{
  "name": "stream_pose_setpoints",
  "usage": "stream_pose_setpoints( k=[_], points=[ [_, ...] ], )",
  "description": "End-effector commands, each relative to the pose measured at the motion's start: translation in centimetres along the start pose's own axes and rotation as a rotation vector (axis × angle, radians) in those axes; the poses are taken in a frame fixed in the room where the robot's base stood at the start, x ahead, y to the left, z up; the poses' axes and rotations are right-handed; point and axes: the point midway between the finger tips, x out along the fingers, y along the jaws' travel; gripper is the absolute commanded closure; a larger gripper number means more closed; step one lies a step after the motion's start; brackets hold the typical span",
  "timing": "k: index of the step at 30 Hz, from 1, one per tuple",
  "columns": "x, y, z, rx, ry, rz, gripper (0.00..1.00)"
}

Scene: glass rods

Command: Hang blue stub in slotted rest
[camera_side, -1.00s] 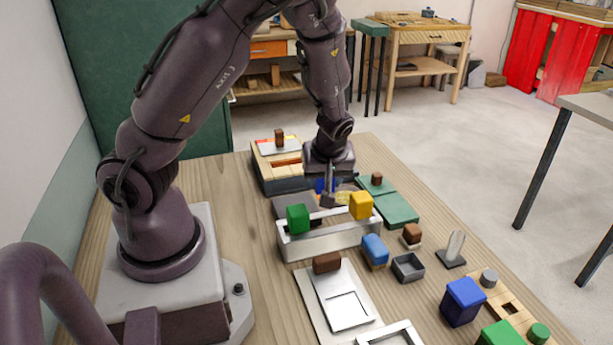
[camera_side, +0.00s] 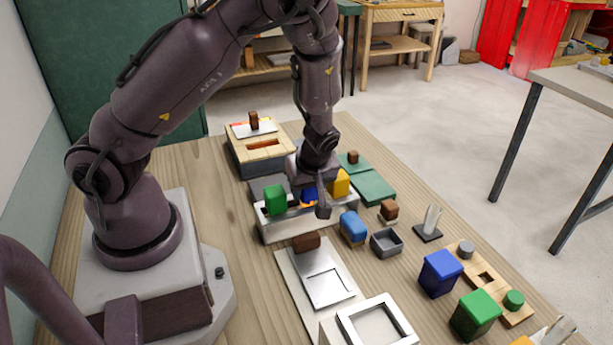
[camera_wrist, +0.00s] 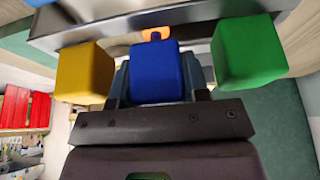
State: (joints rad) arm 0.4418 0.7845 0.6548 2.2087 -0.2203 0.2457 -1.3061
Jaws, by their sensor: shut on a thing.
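The blue stub (camera_side: 310,193) is between the fingers of my gripper (camera_side: 321,205), which is shut on it. In the wrist view the blue stub (camera_wrist: 156,72) sits centred in my gripper (camera_wrist: 157,85), with a small orange part (camera_wrist: 155,33) beyond it. The slotted rest (camera_side: 285,229) is the long silver holder, also at the top of the wrist view (camera_wrist: 190,14). A green stub (camera_side: 275,200) and a yellow stub (camera_side: 341,183) sit at its two ends. The blue stub is between them, at the rest's middle. Whether it touches the rest cannot be told; the slots are hidden.
A blue block (camera_side: 352,229), a grey tray (camera_side: 386,244) and a small upright stand (camera_side: 429,226) are to the right. A grey plate (camera_side: 325,285) with a brown block (camera_side: 306,242) lies in front. A wooden box (camera_side: 262,150) stands behind. Bare tabletop lies left.

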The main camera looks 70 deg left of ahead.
Motion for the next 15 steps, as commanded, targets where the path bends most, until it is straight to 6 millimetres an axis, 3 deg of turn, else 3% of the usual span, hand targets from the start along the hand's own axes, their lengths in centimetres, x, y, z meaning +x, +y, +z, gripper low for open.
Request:
stream_pose_setpoints(
  k=[13,14,15],
  points=[
    [0.62,-0.02,0.25,0.0,-0.001,0.0,0.85],
    [0.61,-0.03,0.25,0.0,-0.001,0.0,0.56],
    [0.61,-0.03,0.25,0.0,-0.001,0.0,0.47]
  ],
)
